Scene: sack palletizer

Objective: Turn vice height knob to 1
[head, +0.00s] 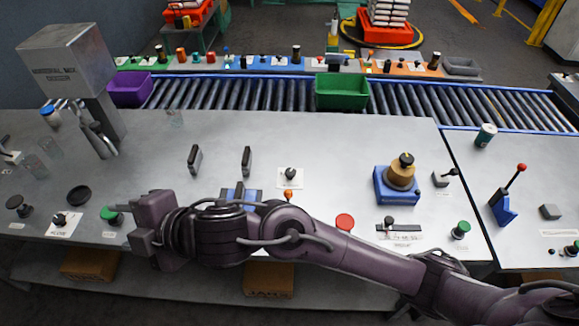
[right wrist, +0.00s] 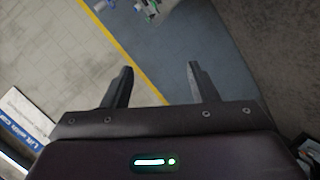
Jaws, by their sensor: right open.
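A small dark knob (head: 290,173) stands on a white dial plate (head: 291,184) near the middle of the bench. It is beside a blue device (head: 238,190), possibly the vice, which is largely hidden behind my right arm. The plate's markings are too small to read, so I cannot tell the knob's setting. My right arm reaches across the front of the bench to the left, and its gripper end is left of the knob and apart from it. In the right wrist view, my right gripper (right wrist: 160,72) is open and empty, with floor beyond its fingers. My left gripper is not in view.
Two upright black handles (head: 195,159) stand behind my arm. A red button (head: 345,221), a blue-based device with a brass top (head: 398,190) and a green knob (head: 461,229) are to the right. A roller conveyor (head: 240,95) with a green bin (head: 342,92) runs behind.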

